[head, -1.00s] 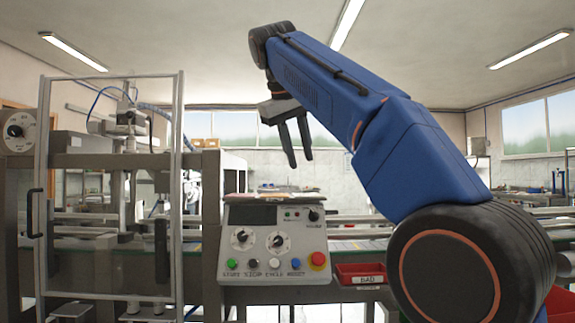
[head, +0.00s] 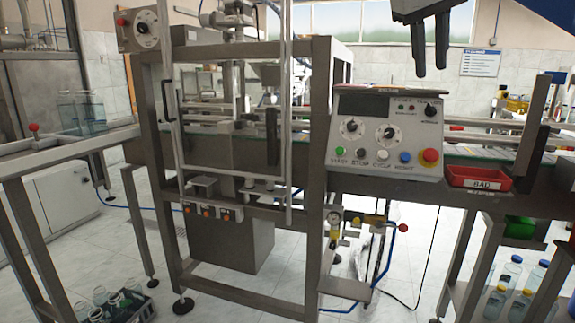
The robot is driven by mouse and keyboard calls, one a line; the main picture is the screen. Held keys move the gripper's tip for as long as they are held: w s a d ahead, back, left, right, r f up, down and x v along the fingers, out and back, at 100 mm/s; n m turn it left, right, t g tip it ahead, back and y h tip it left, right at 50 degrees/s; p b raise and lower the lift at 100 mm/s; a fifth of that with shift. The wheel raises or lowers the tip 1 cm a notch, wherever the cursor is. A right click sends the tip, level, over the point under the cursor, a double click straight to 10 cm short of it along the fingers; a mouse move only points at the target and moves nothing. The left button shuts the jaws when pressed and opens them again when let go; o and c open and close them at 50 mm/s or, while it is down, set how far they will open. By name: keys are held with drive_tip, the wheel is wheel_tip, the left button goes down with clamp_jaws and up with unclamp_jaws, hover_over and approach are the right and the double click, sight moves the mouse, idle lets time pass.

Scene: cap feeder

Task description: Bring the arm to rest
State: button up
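My gripper (head: 431,62) hangs at the top right of the head view, fingers pointing down. Its two dark fingers stand a little apart with nothing visible between them. It appears above and in front of the control panel (head: 387,165), touching nothing that I can see.
The cap feeder's frame (head: 322,120) with a clear guard door fills the middle. A red BAD bin (head: 478,178) hangs right of the panel. A crate of bottles (head: 118,305) stands on the floor at lower left; bottles stand on a lower shelf at right. Tiled floor shows between.

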drive_tip(key=s+f+y, duration=0.1)
drive_tip(key=s+f, duration=0.7)
drive_tip(key=f, duration=0.8)
drive_tip(key=s+a+f+m+y, duration=0.1)
drive_tip(key=s+f, duration=0.6)
drive_tip(key=f, duration=1)
drive_tip(key=s+f+y, duration=0.2)
drive_tip(key=s+f, duration=0.6)
drive_tip(key=f, duration=0.8)
drive_tip(key=shift+s+a+f, duration=0.25)
drive_tip(key=shift+s+a, duration=0.05)
